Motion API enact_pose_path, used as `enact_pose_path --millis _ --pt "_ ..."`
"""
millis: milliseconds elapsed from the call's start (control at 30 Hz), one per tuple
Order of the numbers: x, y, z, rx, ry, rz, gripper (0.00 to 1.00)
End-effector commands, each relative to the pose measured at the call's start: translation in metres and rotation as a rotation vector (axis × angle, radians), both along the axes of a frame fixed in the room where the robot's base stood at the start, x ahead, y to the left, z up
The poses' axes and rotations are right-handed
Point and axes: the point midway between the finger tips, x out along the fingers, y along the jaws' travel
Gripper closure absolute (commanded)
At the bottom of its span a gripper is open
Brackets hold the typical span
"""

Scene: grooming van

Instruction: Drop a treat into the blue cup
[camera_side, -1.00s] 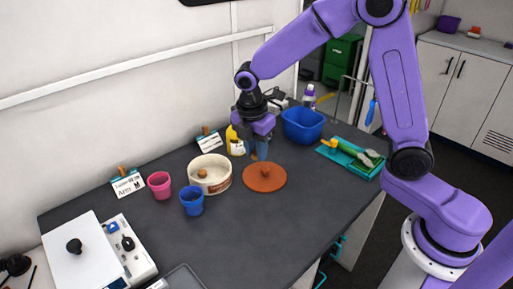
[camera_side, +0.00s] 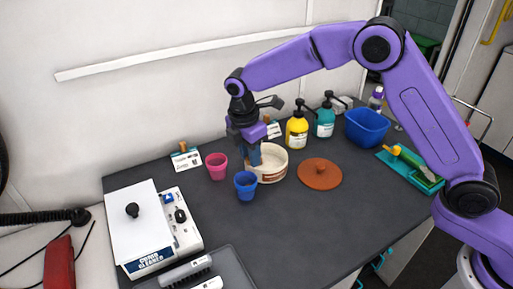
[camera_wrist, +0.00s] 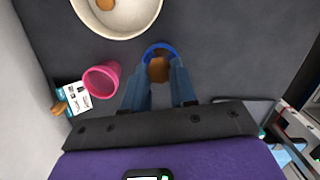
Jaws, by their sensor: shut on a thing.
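The blue cup (camera_side: 246,187) stands upright on the dark table, in front of the cream bowl (camera_side: 273,166). My gripper (camera_side: 252,164) is above and just behind the cup in the side view, fingers pointing down. In the wrist view, my gripper (camera_wrist: 159,80) is shut on a brown treat (camera_wrist: 159,70). The treat covers part of the blue cup (camera_wrist: 160,46), whose rim shows around and beyond it; its height above the rim is hard to tell. Another brown treat (camera_wrist: 105,4) lies in the bowl.
A pink cup (camera_side: 217,167) stands left of the blue cup. A brown lid (camera_side: 320,174) lies right of the bowl. Yellow (camera_side: 297,134) and teal (camera_side: 324,124) pump bottles and a blue tub (camera_side: 366,128) stand behind. A white device (camera_side: 152,228) is at front left.

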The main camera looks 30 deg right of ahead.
Motion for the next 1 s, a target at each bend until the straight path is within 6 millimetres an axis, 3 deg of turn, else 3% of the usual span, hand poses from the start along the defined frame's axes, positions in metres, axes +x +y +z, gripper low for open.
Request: enact_pose_path --millis 400,833,867,900,933,1000 --pt "-0.001 -0.001 -0.041 -0.001 0.002 0.001 1.00" --pt "0.000 0.000 -0.048 -0.001 0.000 0.001 1.00" --pt "0.000 0.000 -0.048 -0.001 0.000 0.001 0.63" --pt "0.000 0.000 -0.048 -0.001 0.000 0.001 0.50" --pt "0.000 0.000 -0.048 -0.001 0.000 0.001 0.43" --pt "0.000 0.000 -0.048 -0.001 0.000 0.001 0.43"
